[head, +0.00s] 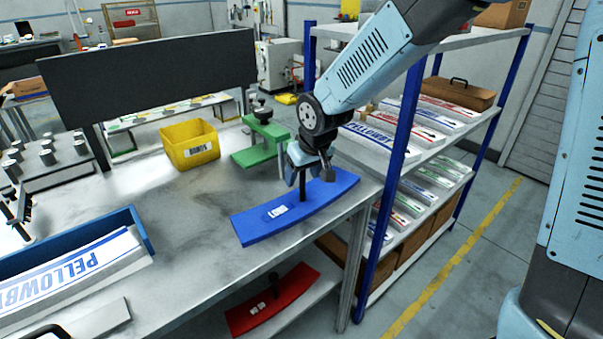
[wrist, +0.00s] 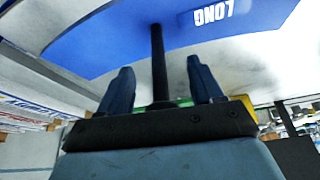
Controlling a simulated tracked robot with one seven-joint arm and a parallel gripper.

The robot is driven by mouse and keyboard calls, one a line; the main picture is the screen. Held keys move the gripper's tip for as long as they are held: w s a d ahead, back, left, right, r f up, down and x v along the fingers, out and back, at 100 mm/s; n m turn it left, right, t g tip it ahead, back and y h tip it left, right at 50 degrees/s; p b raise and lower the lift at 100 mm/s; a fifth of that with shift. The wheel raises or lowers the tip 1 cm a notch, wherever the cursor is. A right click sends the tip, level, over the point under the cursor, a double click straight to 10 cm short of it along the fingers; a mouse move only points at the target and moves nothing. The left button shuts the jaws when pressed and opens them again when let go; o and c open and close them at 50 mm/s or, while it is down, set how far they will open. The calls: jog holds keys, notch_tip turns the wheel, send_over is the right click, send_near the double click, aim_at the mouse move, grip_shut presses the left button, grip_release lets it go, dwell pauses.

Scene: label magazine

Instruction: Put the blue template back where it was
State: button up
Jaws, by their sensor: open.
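The blue template (head: 325,204) is a curved blue plate with a white label reading LONG and a dark upright post. It lies flat at the near right end of the workbench top, close to the edge. In the wrist view the blue plate (wrist: 110,38) fills the upper part. My gripper (head: 303,177) is directly over the plate, pointing down at the post. In the wrist view my gripper (wrist: 160,72) is open, with the post (wrist: 157,55) between its two fingers and a gap on each side. The post's top is partly hidden by the gripper.
A green template with a clamp (head: 258,152) stands just behind the blue one. A yellow bin (head: 190,146) is further left. A red template (head: 272,300) lies on the lower shelf. A blue-posted rack (head: 394,165) stands close to the right. The bench middle is clear.

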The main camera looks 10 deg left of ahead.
jog(key=v, duration=1.2)
jog(key=s+d+r+m+t+h, duration=0.1)
jog(key=s+d+r+m, duration=0.15)
jog(key=d, duration=0.65)
jog(key=s+d+r+m+h, duration=0.1)
jog(key=d+r, duration=0.2)
jog(key=d, duration=0.6)
jog(key=s+d+m+t, duration=0.1)
jog(key=s+d+m, duration=0.3)
jog(key=s+d, duration=0.6)
jog(key=shift+s+d+r+h, duration=0.25)
jog(key=shift+d+h, duration=0.15)
jog(key=shift+d, duration=1.2)
jog(key=shift+m, duration=0.25)
